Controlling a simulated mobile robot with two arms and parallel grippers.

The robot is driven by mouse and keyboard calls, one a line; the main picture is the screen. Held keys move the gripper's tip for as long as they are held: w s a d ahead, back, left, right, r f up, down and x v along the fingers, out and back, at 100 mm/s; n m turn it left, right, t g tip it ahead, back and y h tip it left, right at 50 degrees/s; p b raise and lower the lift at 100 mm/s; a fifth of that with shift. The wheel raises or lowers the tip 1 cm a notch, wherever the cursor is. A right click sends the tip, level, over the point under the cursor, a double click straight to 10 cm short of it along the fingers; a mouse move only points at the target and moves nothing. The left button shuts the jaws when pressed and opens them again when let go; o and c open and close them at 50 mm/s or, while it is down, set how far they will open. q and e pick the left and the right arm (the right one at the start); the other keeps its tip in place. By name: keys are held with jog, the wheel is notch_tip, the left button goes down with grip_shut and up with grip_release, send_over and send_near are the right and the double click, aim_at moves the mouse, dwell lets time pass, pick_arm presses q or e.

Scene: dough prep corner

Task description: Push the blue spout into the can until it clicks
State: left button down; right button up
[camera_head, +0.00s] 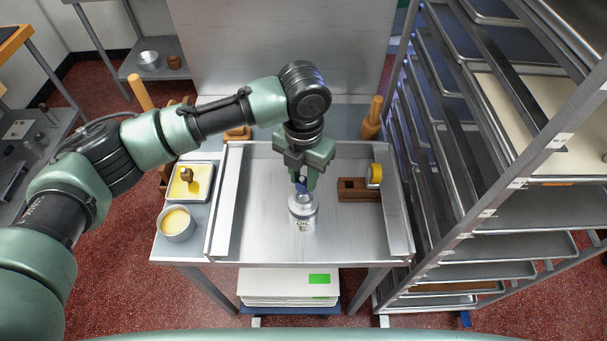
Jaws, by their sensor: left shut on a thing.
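The can (303,216), white with the label OIL and a grey top, stands upright on the steel worktop tray in the middle of the table. The blue spout (301,187) shows as a small blue piece just above the can's top. My left gripper (301,180) comes down from above and is shut on the blue spout, directly over the can. I cannot tell whether the spout touches the can's opening or how deep it sits. The gripper's fingers hide much of the spout. My right gripper is not in view.
A brown wooden block (358,190) with a yellow round piece (375,175) lies right of the can. A butter-coloured tray (191,181) and a bowl (176,222) stand at the left. Raised walls edge the steel tray (262,235). A tall rack (490,215) stands close on the right.

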pick_arm(q)
jog(key=shift+f+b, duration=0.6)
jog(key=shift+f, duration=0.95)
jog(key=c, duration=1.1)
grip_release()
jog(key=shift+o, duration=0.2)
notch_tip(320, 180, up, 3)
jog(key=p, duration=0.3)
jog(key=shift+r, duration=0.1)
jog(key=shift+r+p, duration=0.8)
jog(key=shift+r, duration=1.6)
